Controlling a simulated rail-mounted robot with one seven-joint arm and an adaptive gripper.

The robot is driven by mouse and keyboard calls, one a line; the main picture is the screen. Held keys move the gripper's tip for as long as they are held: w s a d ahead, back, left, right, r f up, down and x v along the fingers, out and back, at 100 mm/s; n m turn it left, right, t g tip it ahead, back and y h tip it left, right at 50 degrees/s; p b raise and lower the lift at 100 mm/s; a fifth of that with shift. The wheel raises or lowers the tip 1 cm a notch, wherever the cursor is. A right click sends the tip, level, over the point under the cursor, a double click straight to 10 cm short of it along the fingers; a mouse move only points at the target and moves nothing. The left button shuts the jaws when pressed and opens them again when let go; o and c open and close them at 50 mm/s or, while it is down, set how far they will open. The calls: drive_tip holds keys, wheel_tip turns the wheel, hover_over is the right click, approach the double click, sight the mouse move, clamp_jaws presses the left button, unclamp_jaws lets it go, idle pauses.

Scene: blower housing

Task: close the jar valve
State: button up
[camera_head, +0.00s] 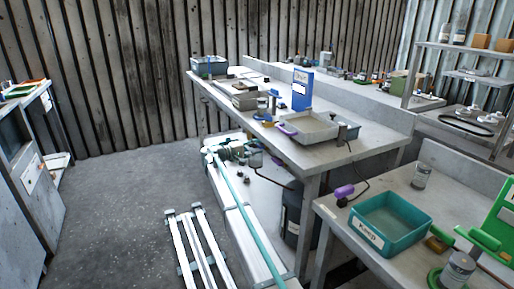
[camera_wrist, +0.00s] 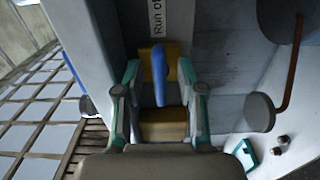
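In the wrist view a blue lever handle (camera_wrist: 159,78) stands over a yellow-brown valve body (camera_wrist: 163,125). My gripper (camera_wrist: 158,72) is open, with one teal-and-grey finger on each side of the lever. A gap shows between the lever and each finger, so it does not look gripped. How deep the lever sits between the fingers is hard to judge. A white label (camera_wrist: 157,18) with partly cut-off text "Run o…" is above the lever. In the head view I cannot make out the valve or my gripper clearly.
In the wrist view a round grey part (camera_wrist: 260,112) with a brown rod is at right, beside a small teal piece (camera_wrist: 245,154). In the head view a long grey bench (camera_head: 235,92) holds trays and bottles. A teal bin (camera_head: 390,222) is on the right table. Grey floor is clear at left.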

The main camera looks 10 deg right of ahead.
drive_tip(key=v, duration=1.2)
idle(0.3)
drive_tip(key=s+d+f+g+y, duration=0.1)
drive_tip(key=s+d+f+y, duration=0.1)
drive_tip(key=s+f, duration=0.6)
drive_tip(key=s+d+f+n+g+y, duration=0.1)
drive_tip(key=s+d+f+y, duration=0.2)
drive_tip(key=f, duration=0.9)
drive_tip(key=s+f+g+y, duration=0.1)
drive_tip(key=s+f+y, duration=0.1)
drive_tip(key=s+f, duration=0.65)
drive_tip(key=s+d+f+g+y, duration=0.2)
drive_tip(key=s+f, duration=0.7)
drive_tip(key=s, duration=0.2)
drive_tip(key=s+d+f+g+y, duration=0.2)
drive_tip(key=s+f+g+y, duration=0.1)
drive_tip(key=s+f, duration=0.7)
drive_tip(key=s+d+f+m+g+y, duration=0.1)
drive_tip(key=s+f+m+g+y, duration=0.15)
drive_tip(key=s, duration=1.85)
drive_tip(key=s+d+f+m+g+y, duration=0.1)
drive_tip(key=s+f+m+g+y, duration=0.2)
drive_tip(key=s, duration=1.7)
drive_tip(key=w+r+n+t+p, duration=0.1)
drive_tip(key=w+r+p, duration=0.3)
drive_tip(key=r+p, duration=1.1)
drive_tip(key=p, duration=0.3)
drive_tip(key=shift+d+r, duration=0.25)
drive_tip(key=shift+r, duration=0.1)
